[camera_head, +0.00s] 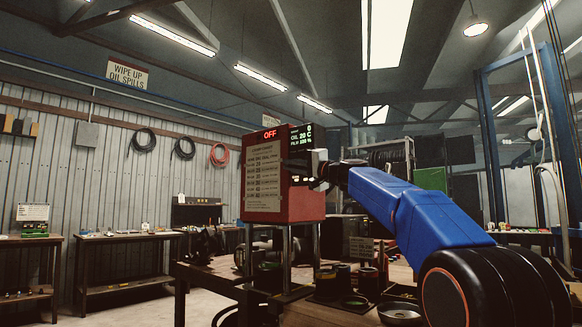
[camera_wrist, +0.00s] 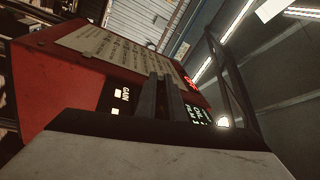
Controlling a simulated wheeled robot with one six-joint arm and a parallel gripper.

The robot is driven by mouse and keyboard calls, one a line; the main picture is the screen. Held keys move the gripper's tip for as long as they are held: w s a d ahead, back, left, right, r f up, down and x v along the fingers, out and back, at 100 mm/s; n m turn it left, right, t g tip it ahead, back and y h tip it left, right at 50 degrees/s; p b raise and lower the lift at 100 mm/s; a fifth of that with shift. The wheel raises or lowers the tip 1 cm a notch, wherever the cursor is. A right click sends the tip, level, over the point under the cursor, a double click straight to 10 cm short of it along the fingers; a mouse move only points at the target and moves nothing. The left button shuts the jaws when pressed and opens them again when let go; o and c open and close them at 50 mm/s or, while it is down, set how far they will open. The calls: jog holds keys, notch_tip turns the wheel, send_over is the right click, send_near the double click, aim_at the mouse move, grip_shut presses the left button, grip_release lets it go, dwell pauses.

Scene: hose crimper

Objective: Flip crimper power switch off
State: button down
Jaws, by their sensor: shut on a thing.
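The hose crimper (camera_head: 303,203) is a red box on metal posts, with a printed chart on its front and a red lit "OFF" sign (camera_head: 270,135) on top. Its side carries a dark display (camera_head: 300,138) reading 0, OIL 20 C and a percentage. My gripper (camera_head: 322,172) is at this side panel, below the display. In the wrist view its two dark fingers (camera_wrist: 168,97) are close together against the panel, beside a small white label (camera_wrist: 121,100). The power switch is hidden by the fingers; they appear shut on it. The red crimper body (camera_wrist: 45,88) fills the left of that view.
The crimper stands on a wooden bench (camera_head: 210,272) with several dark dies and cups around its posts.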

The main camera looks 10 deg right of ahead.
jog(key=c, duration=1.9)
grip_release()
jog(key=shift+o, duration=0.2)
jog(key=v, duration=1.7)
jog(key=shift+s, duration=0.2)
jog(key=shift+f, duration=0.2)
jog(key=s+a+f+n+g+h, duration=0.1)
jog(key=s+a+f+g, duration=0.25)
jog(key=s+f, duration=0.45)
jog(key=s+a+f+n+g+h, duration=0.15)
jog(key=s+a+f, duration=0.25)
jog(key=f, duration=0.9)
jog(key=s+a+f+n+g+h, duration=0.1)
jog(key=s+a+f+g+h, duration=0.2)
jog(key=s+f, duration=0.5)
jog(key=s+d+f+n+g+h, duration=0.1)
jog(key=s+d+f+h, duration=0.1)
jog(key=s+f, duration=0.5)
jog(key=s+d+f+n+g+h, duration=0.1)
jog(key=s+f, duration=0.6)
jog(key=f, duration=0.7)
jog(key=s+d+f+n+g+h, duration=0.2)
jog(key=s+f, duration=0.5)
jog(key=f, duration=0.4)
jog(key=shift+s+d+h, duration=0.35)
jog(key=shift+s+d, duration=0.05)
jog(key=shift+d, duration=0.2)
